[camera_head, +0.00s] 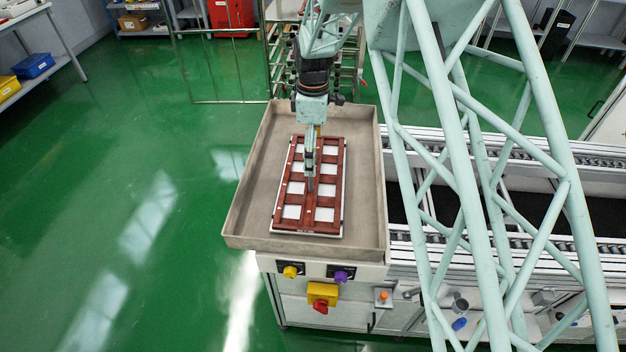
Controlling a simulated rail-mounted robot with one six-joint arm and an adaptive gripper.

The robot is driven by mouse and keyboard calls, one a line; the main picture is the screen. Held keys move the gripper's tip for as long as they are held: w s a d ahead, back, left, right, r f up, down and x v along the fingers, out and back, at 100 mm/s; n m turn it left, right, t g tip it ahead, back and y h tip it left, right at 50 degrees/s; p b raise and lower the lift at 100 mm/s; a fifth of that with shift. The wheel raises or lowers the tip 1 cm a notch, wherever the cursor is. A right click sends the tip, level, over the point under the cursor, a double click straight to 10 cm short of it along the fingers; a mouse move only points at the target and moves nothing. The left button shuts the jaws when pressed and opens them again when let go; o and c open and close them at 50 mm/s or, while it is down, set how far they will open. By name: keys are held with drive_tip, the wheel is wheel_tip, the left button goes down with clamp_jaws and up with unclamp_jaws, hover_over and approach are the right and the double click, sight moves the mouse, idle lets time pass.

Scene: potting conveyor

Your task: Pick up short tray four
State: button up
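A red-brown tray (297,210) with several square openings showing white lies flat in a shallow beige bin (258,190). I cannot read any number on it, so I cannot tell whether it is short tray four. My gripper (311,184) points down over the middle of the tray and covers part of its central bar. The fingers are seen nearly edge-on, so their opening and any contact with the tray are unclear.
Raised walls surround the beige bin. Below its front edge are yellow (290,271) and purple (341,276) knobs and a red switch (321,303). A conveyor (570,205) runs to the right. A rack (285,60) stands behind; green floor (130,180) is clear on the left.

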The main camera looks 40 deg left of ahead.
drive_tip(key=shift+f, duration=0.7)
drive_tip(key=shift+f, duration=0.15)
drive_tip(key=shift+s+f+b, duration=0.1)
drive_tip(key=shift+f+b, duration=0.5)
drive_tip(key=shift+f, duration=1.85)
drive_tip(key=c, duration=1.5)
drive_tip(key=shift+r, duration=0.1)
drive_tip(key=shift+r+p, duration=0.8)
drive_tip(key=shift+r, duration=4.1)
